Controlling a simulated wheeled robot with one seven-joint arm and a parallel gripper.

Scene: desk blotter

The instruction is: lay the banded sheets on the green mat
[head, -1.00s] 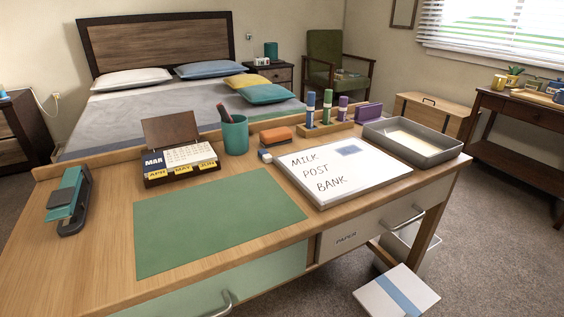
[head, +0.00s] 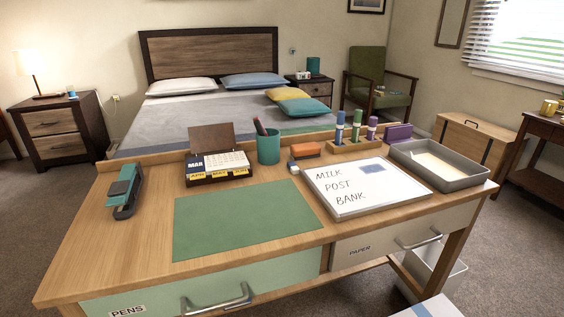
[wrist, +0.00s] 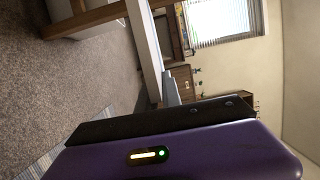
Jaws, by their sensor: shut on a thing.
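The banded sheets (head: 430,309), white with a blue band, show at the bottom edge of the head view, in front of the desk's right leg. Most of them is cut off by the frame. The green mat (head: 245,220) lies flat and bare on the desk, left of centre. My gripper (wrist: 165,119) shows in the wrist view as a black jaw part and a purple body, and is shut on the sheets. The place where it grips them is hidden. It is out of the head view. The sheets are low, right of the mat and apart from it.
On the desk, a stapler (head: 124,191) stands left of the mat, a calendar (head: 218,170) and pen cup (head: 268,147) behind it. A lettered white board (head: 355,195) lies right of it, then a grey tray (head: 455,183). Drawer handles (head: 217,301) stick out in front.

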